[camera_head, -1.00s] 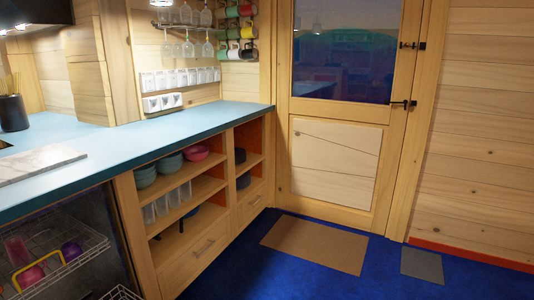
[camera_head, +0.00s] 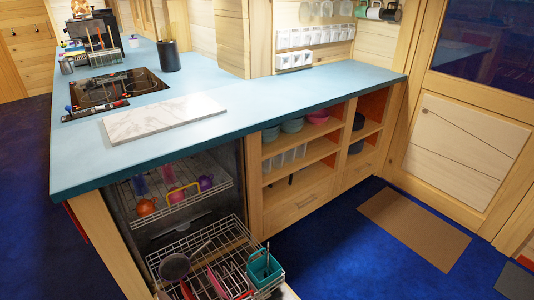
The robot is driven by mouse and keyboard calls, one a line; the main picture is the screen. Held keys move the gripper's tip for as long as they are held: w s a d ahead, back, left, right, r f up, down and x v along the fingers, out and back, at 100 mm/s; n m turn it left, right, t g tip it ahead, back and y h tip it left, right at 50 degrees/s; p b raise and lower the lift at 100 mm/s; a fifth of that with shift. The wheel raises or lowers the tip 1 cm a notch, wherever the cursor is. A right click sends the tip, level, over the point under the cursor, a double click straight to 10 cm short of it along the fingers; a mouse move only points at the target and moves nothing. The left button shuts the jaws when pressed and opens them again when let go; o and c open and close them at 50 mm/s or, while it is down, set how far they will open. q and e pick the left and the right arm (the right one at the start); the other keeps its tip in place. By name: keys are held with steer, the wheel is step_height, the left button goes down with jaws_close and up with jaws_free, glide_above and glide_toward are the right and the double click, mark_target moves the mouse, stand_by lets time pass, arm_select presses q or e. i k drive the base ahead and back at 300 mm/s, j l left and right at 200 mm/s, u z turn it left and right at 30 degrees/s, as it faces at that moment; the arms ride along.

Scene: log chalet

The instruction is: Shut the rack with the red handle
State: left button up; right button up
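An open dishwasher (camera_head: 190,233) sits under the blue counter. Its upper wire rack (camera_head: 222,181) holds cups and has a yellow handle (camera_head: 184,192) at its front; it appears mostly inside the cavity. The lower wire rack (camera_head: 206,240) is pulled out over the lowered door and holds a pan (camera_head: 174,266), a teal cutlery basket (camera_head: 264,268) and reddish upright items (camera_head: 216,283). I cannot tell whether any of these red parts is a handle. The front of the lower rack is partly cut off by the bottom edge. Neither of my grippers is in view.
The blue counter (camera_head: 300,88) runs above, with a marble board (camera_head: 163,117), a hob (camera_head: 118,88) and a dark utensil pot (camera_head: 168,56). Open shelves with bowls (camera_head: 292,126) stand right of the dishwasher. The blue floor (camera_head: 330,240) is clear up to a brown mat (camera_head: 413,226).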

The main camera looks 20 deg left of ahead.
mark_target(255, 291)
steer(key=u, duration=1.2)
